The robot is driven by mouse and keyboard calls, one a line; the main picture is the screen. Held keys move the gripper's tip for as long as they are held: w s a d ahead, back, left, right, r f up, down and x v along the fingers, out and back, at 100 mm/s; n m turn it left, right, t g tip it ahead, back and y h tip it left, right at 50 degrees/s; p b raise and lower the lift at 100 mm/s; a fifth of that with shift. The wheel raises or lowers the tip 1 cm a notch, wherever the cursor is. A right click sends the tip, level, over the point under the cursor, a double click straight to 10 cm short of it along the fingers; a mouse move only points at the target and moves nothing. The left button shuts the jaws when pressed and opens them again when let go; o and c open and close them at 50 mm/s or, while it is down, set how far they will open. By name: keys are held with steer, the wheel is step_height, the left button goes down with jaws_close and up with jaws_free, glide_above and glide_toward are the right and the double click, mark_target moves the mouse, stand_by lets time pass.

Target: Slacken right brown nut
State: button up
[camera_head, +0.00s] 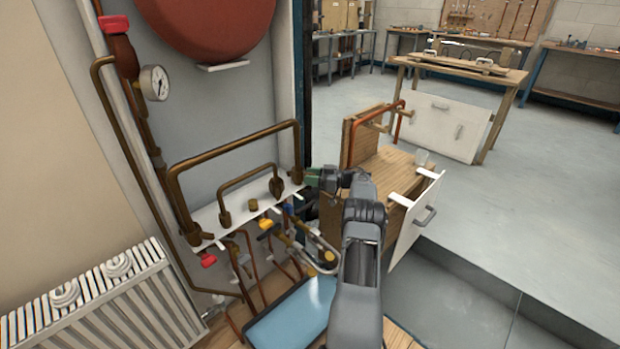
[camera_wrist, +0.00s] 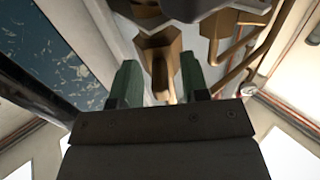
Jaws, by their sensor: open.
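The right brown nut (camera_head: 297,175) sits at the right end of a white mounting plate (camera_head: 208,216), at the foot of the larger brown pipe arch (camera_head: 235,143). My gripper (camera_head: 313,178) is just right of this nut, its green fingers pointing left towards it. In the wrist view, a brown hexagonal fitting (camera_wrist: 157,42) shows ahead, between and beyond the two green fingers of my gripper (camera_wrist: 159,62). The fingers stand apart with a gap between them. I cannot tell whether either finger touches the fitting.
A blue door-frame edge (camera_wrist: 60,75) is close on the left in the wrist view. A wooden cabinet (camera_head: 400,165) stands to the right. Open floor (camera_head: 560,180) lies beyond it.

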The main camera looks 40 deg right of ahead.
steer(key=p+v, duration=0.1)
steer(key=v, duration=1.2)
steer(key=shift+s+d, duration=0.25)
steer(key=shift+s, duration=0.05)
